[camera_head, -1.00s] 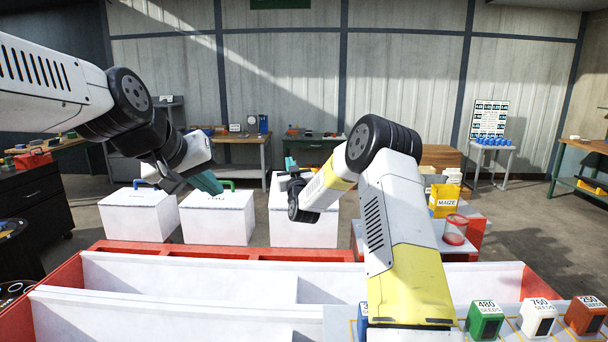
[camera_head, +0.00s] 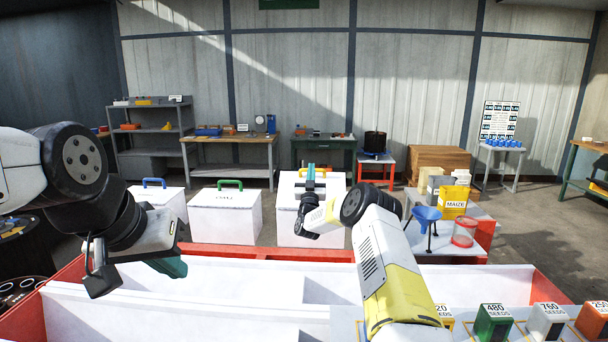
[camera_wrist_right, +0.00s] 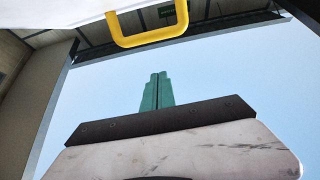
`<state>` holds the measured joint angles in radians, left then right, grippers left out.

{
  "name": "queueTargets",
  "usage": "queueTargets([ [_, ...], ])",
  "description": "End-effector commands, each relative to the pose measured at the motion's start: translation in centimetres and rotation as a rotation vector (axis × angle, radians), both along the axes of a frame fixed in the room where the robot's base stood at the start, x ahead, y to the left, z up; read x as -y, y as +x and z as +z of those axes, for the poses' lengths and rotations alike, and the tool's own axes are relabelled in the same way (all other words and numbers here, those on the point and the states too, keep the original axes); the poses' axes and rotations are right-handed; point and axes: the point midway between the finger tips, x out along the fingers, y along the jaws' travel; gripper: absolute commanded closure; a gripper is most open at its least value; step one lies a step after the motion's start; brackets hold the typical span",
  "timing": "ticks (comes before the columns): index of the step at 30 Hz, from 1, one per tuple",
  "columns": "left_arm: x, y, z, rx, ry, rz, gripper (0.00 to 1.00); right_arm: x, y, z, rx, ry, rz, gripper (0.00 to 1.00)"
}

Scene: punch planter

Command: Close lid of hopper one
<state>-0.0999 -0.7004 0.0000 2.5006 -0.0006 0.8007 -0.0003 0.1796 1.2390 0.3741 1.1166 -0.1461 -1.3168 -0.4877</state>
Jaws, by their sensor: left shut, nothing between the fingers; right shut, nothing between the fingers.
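Three white lidded hoppers stand in a row: one with a blue handle (camera_head: 154,182), one with a green handle (camera_head: 230,184) and the right one (camera_head: 287,232). Their numbers are too small to read. My right gripper (camera_head: 311,170) is shut and empty, its teal fingers pointing up in front of the right hopper's top. In the right wrist view its shut fingers (camera_wrist_right: 158,80) are below and apart from a yellow handle (camera_wrist_right: 150,38) on a white panel edge (camera_wrist_right: 60,12). My left gripper (camera_head: 180,268) is shut and empty, low over the white trough, away from the lids.
A red-framed white trough (camera_head: 210,305) spans the foreground. Seed boxes (camera_head: 492,322) line its right front. A side table holds a blue funnel (camera_head: 427,214), a maize bag (camera_head: 453,205) and a clear red-based jar (camera_head: 465,232). Benches stand along the back wall.

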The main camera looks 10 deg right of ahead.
Motion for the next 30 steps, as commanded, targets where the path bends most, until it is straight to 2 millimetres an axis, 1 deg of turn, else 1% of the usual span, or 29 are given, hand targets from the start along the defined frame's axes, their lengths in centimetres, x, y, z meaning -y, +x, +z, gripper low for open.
queueTargets([
  [2, 0.0, 0.0, 0.0, 0.000, 0.000, 0.000, 1.00, 0.3, 1.2, 0.8, 0.002, -0.001, -0.001, 1.00],
  [3, 0.0, 0.0, 0.0, 0.000, 0.000, 0.000, 1.00, 0.3, 1.6, -0.1, -0.002, 0.000, -0.001, 1.00],
  [6, 0.0, 0.0, 0.0, 0.001, 0.000, 0.000, 1.00, 0.6, 2.4, -1.1, -0.002, 0.000, -0.001, 1.00],
  [12, 0.0, 0.0, 0.0, 0.001, 0.000, 0.000, 1.00, 0.8, 3.5, -1.9, 0.000, 0.000, 0.000, 1.00],
  [15, 0.0, 0.0, 0.0, 0.001, 0.000, 0.000, 1.00, 0.8, 3.7, -2.2, -0.001, 0.000, 0.000, 1.00],
  [30, 0.0, 0.0, 0.0, 0.001, -0.001, 0.001, 1.00, 0.8, 3.8, -2.3, -0.012, 0.002, 0.002, 1.00],
])
